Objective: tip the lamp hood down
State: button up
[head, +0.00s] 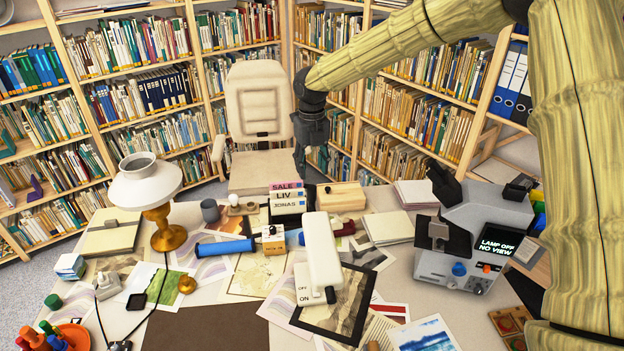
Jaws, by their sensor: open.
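A lamp (164,232) with a brass base stands on the left of the desk. Its white flared hood (146,184) sits on top, with an open collar upward. In the middle of the desk a long white piece (322,250) rises over a base marked OFF and ON; whether this is also a lamp hood I cannot tell. My gripper (312,168) is open and empty, pointing down above the back of the desk. It is right of the brass lamp and behind the white piece, touching neither.
A microscope-like device (468,245) at right reads "LAMP OFF NO VIEW". A beige chair (259,115) stands behind the desk, before full bookshelves. Prints cover the front.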

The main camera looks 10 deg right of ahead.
aim_at(325, 266)
jog(key=k, duration=1)
